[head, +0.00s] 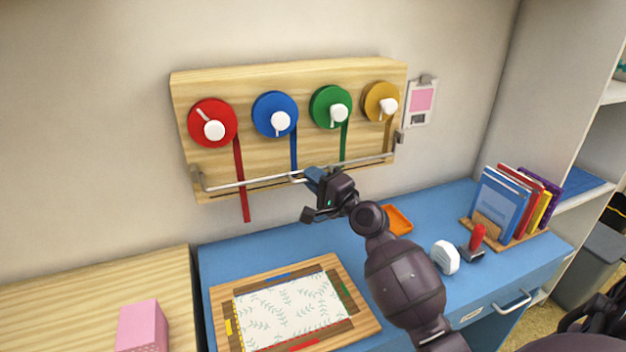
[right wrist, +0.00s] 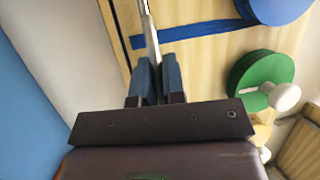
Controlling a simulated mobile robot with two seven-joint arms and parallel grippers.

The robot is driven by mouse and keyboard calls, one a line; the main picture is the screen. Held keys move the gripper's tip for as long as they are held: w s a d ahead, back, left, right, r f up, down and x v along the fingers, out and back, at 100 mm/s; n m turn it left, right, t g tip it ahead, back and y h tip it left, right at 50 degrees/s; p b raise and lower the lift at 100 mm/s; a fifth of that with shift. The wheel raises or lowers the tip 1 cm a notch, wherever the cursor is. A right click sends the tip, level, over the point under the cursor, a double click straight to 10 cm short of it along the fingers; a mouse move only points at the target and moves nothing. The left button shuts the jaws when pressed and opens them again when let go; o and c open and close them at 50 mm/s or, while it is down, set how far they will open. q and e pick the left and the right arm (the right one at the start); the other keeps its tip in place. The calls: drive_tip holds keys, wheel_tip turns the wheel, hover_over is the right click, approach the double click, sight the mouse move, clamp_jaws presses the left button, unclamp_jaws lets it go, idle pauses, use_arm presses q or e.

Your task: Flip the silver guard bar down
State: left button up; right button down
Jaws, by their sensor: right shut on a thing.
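The silver guard bar (head: 245,183) runs across the lower part of the wooden ribbon board (head: 250,91) on the wall, in front of the hanging ribbons. Brackets hold it at both ends. My right gripper (head: 304,180) is at the middle of the bar and shut on it. In the right wrist view the bar (right wrist: 149,30) enters between the two blue-grey fingers of the gripper (right wrist: 158,78). The gripped stretch of bar is partly hidden by the fingers. My left gripper does not show.
Red (head: 200,132), blue (head: 266,106), green (head: 322,98) and yellow (head: 372,100) spools sit above the bar. Below is a blue desk (head: 225,254) with a framed leafy sheet, an orange tray (head: 398,219), a red-handled stamp (head: 477,238) and books (head: 503,190). A pink box (head: 143,325) stands left.

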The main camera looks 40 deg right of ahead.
drive_tip(key=c, duration=1.2)
unclamp_jaws()
drive_tip(key=shift+r, duration=0.15)
drive_tip(key=shift+b+v, duration=0.65)
drive_tip(key=shift+v, duration=4.75)
